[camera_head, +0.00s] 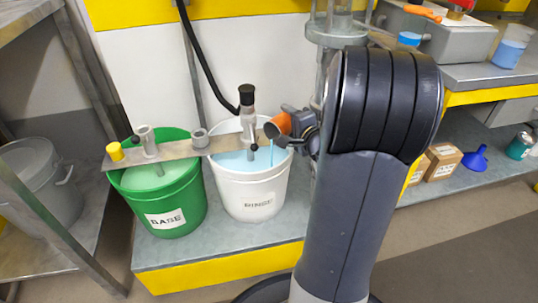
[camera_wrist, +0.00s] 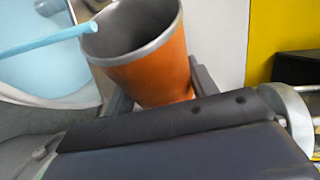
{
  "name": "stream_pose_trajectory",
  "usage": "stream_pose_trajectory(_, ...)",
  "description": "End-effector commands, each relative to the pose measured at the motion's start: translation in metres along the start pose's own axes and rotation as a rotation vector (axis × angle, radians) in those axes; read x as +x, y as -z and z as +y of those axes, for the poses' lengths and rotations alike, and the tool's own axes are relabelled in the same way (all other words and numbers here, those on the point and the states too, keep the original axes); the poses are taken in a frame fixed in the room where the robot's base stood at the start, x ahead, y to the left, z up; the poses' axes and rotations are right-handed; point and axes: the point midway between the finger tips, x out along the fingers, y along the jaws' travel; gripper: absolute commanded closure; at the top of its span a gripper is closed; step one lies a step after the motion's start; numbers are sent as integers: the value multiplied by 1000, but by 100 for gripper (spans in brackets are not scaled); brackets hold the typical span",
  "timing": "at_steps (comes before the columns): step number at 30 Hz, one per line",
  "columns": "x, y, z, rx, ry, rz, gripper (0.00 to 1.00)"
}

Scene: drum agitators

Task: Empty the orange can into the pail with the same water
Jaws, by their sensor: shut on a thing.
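The orange can (camera_head: 277,126) is tipped, its mouth facing left over the right side of the white pail (camera_head: 250,196). A thin light-blue stream (camera_head: 271,152) runs down from its lip into the pail. The white pail holds light-blue liquid (camera_head: 240,161); its label seems to read RINSE. The green pail (camera_head: 180,207), labelled BASE, holds pale green liquid (camera_head: 150,174). My gripper (camera_head: 295,133) is shut on the can. In the wrist view the jaws (camera_wrist: 160,88) grip both sides of the can (camera_wrist: 154,72), and the stream (camera_wrist: 50,40) leaves its rim.
A grey bar (camera_head: 180,152) with agitator fittings spans both pails. A black-topped agitator (camera_head: 247,115) with a hose stands over the white pail. A grey bin (camera_head: 40,180) is on the left shelf. Boxes (camera_head: 443,162) and a blue funnel (camera_head: 475,158) sit right of my arm.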

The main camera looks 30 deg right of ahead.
Motion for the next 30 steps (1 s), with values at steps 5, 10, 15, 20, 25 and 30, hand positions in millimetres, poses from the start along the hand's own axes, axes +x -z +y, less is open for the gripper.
stream_pose_trajectory(5,0,-1,-1,-15,7,2,75)
stream_pose_trajectory(10,-1,-1,-2,-29,13,6,75)
stream_pose_trajectory(15,0,2,-1,38,-15,-8,75)
stream_pose_trajectory(20,0,7,-12,164,-71,-36,75)
stream_pose_trajectory(25,2,9,-5,193,-80,-44,75)
stream_pose_trajectory(30,2,10,-7,201,-84,-45,75)
